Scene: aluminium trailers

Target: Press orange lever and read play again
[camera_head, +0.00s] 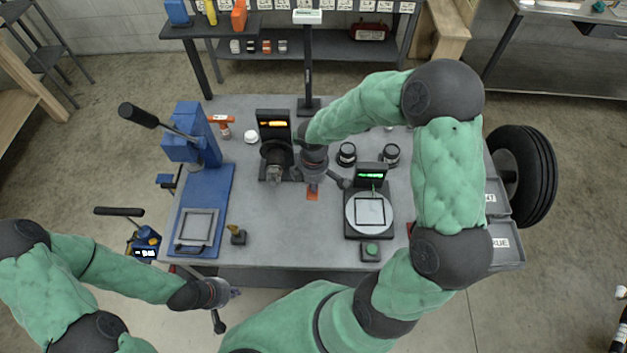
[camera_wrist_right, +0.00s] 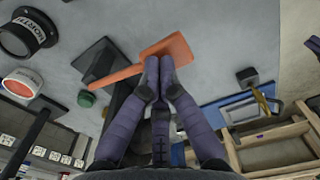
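The orange lever (camera_head: 313,194) shows just below my right gripper in the head view. In the right wrist view it is a flat orange paddle (camera_wrist_right: 172,50) with a stem running left. My right gripper (camera_wrist_right: 158,64) is shut, its two fingertips together over the paddle; I cannot tell whether they touch it. It also shows in the head view (camera_head: 314,178). A black device with a lit orange display (camera_head: 273,124) stands left of it; its digits are too small to read. My left gripper (camera_head: 234,292) is off the table's front edge, its fingers too small to judge.
A blue lever press (camera_head: 222,205) stands left on the grey table (camera_head: 265,235). A scale with a green display (camera_head: 371,175) and a green button (camera_head: 371,249) are right. Black round pots (camera_head: 347,154) and a thin post (camera_head: 308,75) stand behind.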

